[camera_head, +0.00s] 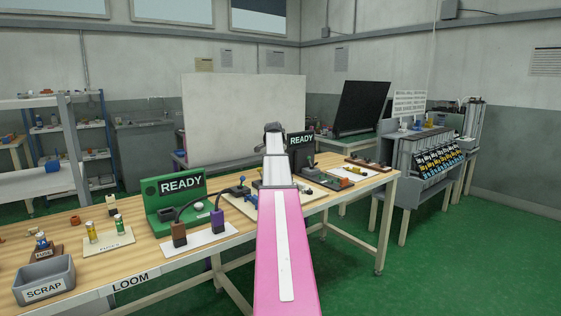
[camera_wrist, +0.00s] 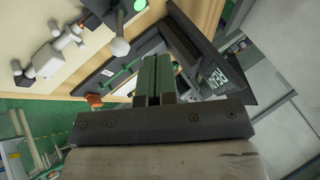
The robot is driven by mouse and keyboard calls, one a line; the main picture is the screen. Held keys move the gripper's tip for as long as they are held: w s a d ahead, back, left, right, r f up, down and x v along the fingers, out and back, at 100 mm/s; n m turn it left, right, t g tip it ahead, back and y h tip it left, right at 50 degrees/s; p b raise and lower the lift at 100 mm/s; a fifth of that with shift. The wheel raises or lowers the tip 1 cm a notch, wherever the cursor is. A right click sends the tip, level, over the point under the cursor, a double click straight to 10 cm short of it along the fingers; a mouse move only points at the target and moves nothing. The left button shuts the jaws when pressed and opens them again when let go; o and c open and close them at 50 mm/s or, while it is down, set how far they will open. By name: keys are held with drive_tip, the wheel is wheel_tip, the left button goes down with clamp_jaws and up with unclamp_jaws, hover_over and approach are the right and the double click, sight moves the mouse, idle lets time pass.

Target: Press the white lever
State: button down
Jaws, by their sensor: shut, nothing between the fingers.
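My gripper (camera_wrist: 157,62) is shut and empty, its two green-padded fingers together in the wrist view. In the head view my gripper (camera_head: 273,128) is above the workbench, seen from behind. In the wrist view the fingers point over a dark fixture with a READY panel (camera_wrist: 216,74). A pale round knob (camera_wrist: 119,47) on a short stem stands left of the fingertips, apart from them in the picture. I cannot tell surely whether it is the white lever. The dark READY station (camera_head: 301,139) also shows in the head view, partly behind my arm.
A grey SCRAP bin (camera_head: 45,281) is at the near left. In the wrist view, pale fittings (camera_wrist: 46,59) lie at left.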

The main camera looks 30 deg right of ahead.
drive_tip(key=v, duration=0.7)
drive_tip(key=shift+s, duration=0.5)
drive_tip(key=shift+a+r, duration=0.1)
